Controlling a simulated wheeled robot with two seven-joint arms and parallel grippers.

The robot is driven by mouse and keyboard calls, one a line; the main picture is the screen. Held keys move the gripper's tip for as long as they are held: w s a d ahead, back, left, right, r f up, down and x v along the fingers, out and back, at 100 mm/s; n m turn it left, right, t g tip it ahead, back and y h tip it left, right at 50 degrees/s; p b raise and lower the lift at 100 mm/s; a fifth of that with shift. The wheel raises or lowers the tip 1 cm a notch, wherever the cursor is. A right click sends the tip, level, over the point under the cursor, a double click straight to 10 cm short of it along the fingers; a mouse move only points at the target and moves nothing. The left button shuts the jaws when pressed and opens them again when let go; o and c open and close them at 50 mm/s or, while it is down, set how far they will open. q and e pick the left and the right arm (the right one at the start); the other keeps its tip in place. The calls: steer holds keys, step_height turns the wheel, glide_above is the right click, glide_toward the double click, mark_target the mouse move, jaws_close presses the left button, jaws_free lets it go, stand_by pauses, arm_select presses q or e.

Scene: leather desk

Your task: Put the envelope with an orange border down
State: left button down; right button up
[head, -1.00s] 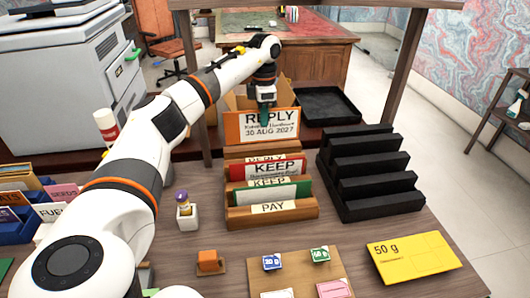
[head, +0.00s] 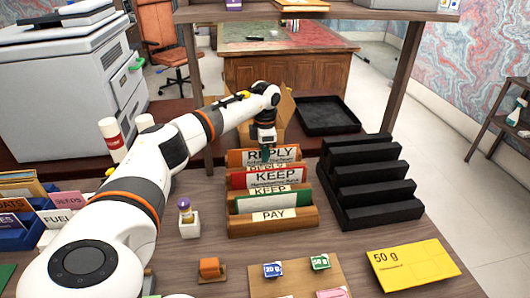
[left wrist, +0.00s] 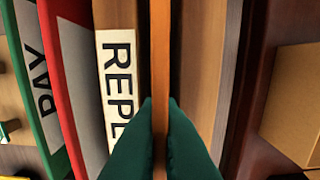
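The envelope with an orange border (head: 236,158) stands upright at the back of the wooden letter rack (head: 272,222), behind the red-bordered KEEP envelope (head: 240,179). Its lower part is hidden by the rack and that envelope. My left gripper (head: 265,154) reaches down over its top edge. In the left wrist view my green fingertips (left wrist: 160,125) close on both sides of the thin orange edge (left wrist: 160,60). Whether its bottom touches the rack floor is hidden. My right gripper is not in view.
A green-bordered envelope (head: 272,199) stands in the rack ahead of the red one. A black stepped rack (head: 365,180) stands to the right and a black tray (head: 327,115) behind. A yellow 50 g envelope (head: 412,265) lies front right. A small stamp (head: 186,216) stands left.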

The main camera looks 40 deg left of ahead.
arm_select(q)
steer(key=shift+f, duration=0.1)
steer(key=c, duration=1.6)
jaws_free()
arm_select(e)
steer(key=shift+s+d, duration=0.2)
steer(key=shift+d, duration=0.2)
arm_select(q)
step_height(320, 180, up, 12)
steer(key=b, duration=0.1)
steer(key=shift+r, duration=0.2)
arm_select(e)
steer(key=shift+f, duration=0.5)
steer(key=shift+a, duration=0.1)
arm_select(q)
steer(key=shift+f, duration=0.1)
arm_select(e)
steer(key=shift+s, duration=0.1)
